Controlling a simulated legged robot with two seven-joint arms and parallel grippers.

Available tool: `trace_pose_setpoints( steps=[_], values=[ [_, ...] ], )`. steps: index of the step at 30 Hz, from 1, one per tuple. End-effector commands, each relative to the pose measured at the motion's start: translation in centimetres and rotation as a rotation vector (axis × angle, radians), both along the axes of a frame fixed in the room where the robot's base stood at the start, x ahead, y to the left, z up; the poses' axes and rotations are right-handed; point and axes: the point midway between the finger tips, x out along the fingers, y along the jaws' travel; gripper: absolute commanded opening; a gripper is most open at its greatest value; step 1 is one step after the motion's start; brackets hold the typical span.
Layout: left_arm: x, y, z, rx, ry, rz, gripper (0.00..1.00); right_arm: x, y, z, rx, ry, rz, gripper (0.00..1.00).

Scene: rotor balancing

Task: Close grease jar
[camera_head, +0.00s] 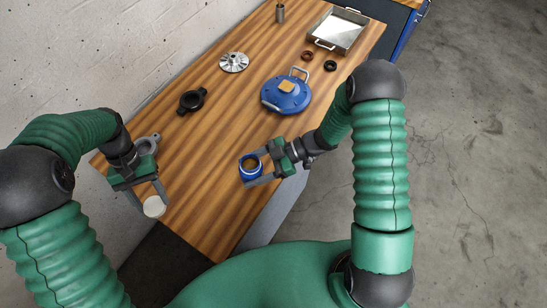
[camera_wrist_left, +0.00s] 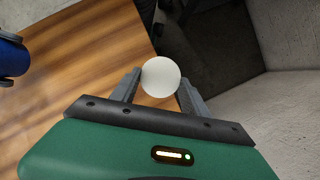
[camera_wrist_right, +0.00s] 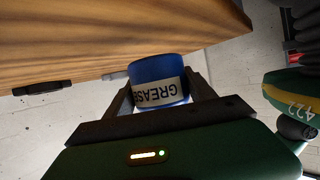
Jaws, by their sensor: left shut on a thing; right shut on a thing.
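The blue grease jar (camera_head: 250,158) is open at the top, with brown grease showing inside. My right gripper (camera_head: 254,172) is shut on its sides near the table's front edge. In the right wrist view the jar (camera_wrist_right: 158,72) sits between the fingers, its white GREASE label facing the camera. Whether it touches the table is unclear. The round white lid (camera_head: 154,207) is in my left gripper (camera_head: 150,201), at the table's near left end. In the left wrist view the lid (camera_wrist_left: 160,77) is pinched between both fingertips. Lid and jar are well apart.
The wall (camera_head: 90,45) borders the left.

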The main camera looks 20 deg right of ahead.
Motion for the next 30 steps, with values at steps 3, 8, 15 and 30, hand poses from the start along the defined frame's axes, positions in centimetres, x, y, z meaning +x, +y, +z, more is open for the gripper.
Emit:
trace_pose_setpoints(
  steps=[3, 8, 15, 30],
  values=[
    [0.0, 0.0, 0.0, 0.0, 0.0, 0.0, 0.1, 0.3, 2.5, -0.3, 0.001, -0.002, 0.116, 0.0],
    [-0.1, -0.1, 0.1, 0.001, -0.001, 0.0, 0.1, 0.5, 4.1, -0.5, 0.001, 0.0, 0.187, 0.0],
    [0.0, -0.1, 0.1, 0.001, -0.001, 0.0, 0.1, 0.5, 4.2, -0.5, 0.001, 0.001, 0.194, 0.0],
    [2.7, -10.6, 3.5, -0.005, -0.002, 0.375, 0.1, 0.5, 4.2, -0.5, 0.001, 0.001, 0.192, 0.0]
  ],
)
